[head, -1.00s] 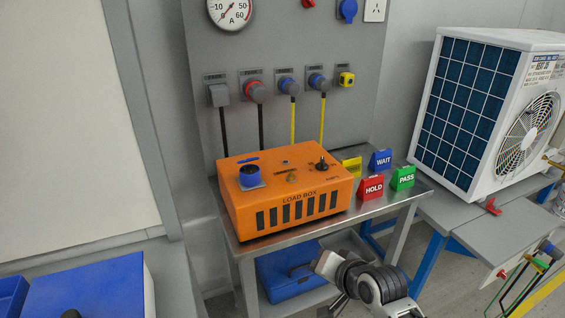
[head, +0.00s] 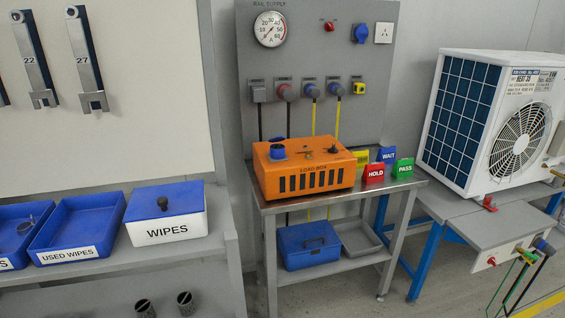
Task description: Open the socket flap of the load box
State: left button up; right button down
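The orange load box (head: 345,177) stands on a small metal table, its slotted front facing me. On its top left is a round blue socket cover (head: 277,151), seen small; I cannot tell for sure whether its flap is shut. A dark knob sits at the right of the top and a small brass part in the middle. Neither of my grippers shows in the head view now.
HOLD (head: 374,173), PASS (head: 403,168), WAIT (head: 387,154) and yellow (head: 362,157) signs stand right of the box. A panel with cables (head: 315,60) rises behind. A wipes box (head: 165,218) and blue trays (head: 80,226) are left, an air-conditioner unit (head: 460,120) right.

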aim_at(277, 139)
jog(key=u, duration=0.5)
jog(key=i, duration=0.95)
jog(key=z, duration=0.05)
